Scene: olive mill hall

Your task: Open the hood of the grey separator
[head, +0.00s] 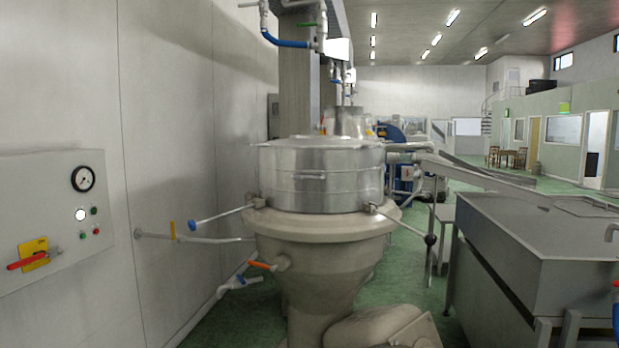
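The separator stands upright in the middle of the head view, with a beige-grey funnel-shaped body (318,265). A shiny steel cylindrical hood (322,160) sits level on its wide rim and looks shut. A small horizontal handle (310,177) is on the hood's front. A lever with a blue end (193,224) sticks out from the rim to the left, and one with a black ball (430,239) to the right. Neither of my grippers is in view.
A wall control panel (50,220) with a gauge, buttons and red-handled switch is at the left. A large grey steel tank (530,245) stands at the right. Pipes with a blue hose (288,42) hang above. Green floor (215,330) shows on both sides of the separator.

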